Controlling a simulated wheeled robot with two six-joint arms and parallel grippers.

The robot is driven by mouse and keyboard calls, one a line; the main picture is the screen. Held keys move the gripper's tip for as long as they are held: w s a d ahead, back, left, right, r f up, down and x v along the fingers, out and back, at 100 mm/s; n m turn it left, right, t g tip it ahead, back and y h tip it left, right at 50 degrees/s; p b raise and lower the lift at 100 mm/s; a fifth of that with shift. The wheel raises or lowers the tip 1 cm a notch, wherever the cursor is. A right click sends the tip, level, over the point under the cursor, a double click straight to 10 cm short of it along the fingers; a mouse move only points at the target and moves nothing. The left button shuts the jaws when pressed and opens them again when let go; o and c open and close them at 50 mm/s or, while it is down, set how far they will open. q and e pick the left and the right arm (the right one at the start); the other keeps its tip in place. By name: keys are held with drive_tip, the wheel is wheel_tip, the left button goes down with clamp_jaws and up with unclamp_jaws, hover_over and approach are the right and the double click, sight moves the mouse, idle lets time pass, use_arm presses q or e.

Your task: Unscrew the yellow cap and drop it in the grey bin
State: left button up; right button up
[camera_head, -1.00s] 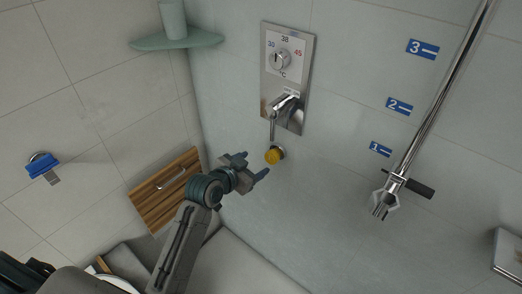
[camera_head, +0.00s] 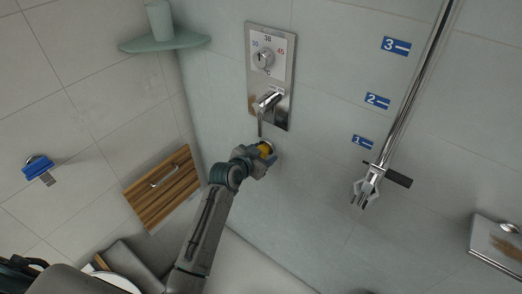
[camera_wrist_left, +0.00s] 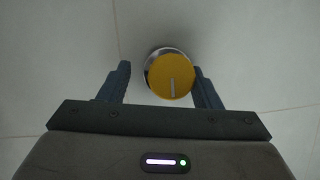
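The yellow cap (camera_head: 265,148) sits on a round metal fitting on the tiled wall, below the shower mixer. My left gripper (camera_head: 261,161) has reached it in the head view and partly covers it. In the left wrist view the yellow cap (camera_wrist_left: 170,77) faces me, with a pale line on its face and a chrome ring behind it. The left gripper (camera_wrist_left: 163,85) is open there, one finger on each side of the cap. The right finger looks close to the cap; the left one has a clear gap. I cannot make out a grey bin for certain. My right gripper is not in view.
The mixer plate (camera_head: 270,75) with its lever (camera_head: 266,103) hangs just above the cap. A shower rail (camera_head: 410,110) with a holder stands to the right. A wooden folding seat (camera_head: 163,188) and a corner shelf (camera_head: 165,43) are on the left.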

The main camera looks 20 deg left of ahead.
use_arm(q)
drive_tip(key=shift+s+a, duration=0.1)
drive_tip(key=shift+a, duration=0.1)
drive_tip(key=c, duration=0.4)
drive_tip(key=shift+a, duration=0.3)
drive_tip(key=shift+c, duration=1.4)
drive_tip(key=shift+r, duration=0.15)
drive_tip(key=shift+c, duration=0.3)
drive_tip(key=shift+a+r+n+h+p, duration=0.1)
drive_tip(key=shift+a+n+h+p, duration=0.05)
drive_tip(key=shift+n+h+p, duration=0.45)
drive_tip(key=shift+n+p, duration=0.15)
drive_tip(key=shift+n, duration=0.35)
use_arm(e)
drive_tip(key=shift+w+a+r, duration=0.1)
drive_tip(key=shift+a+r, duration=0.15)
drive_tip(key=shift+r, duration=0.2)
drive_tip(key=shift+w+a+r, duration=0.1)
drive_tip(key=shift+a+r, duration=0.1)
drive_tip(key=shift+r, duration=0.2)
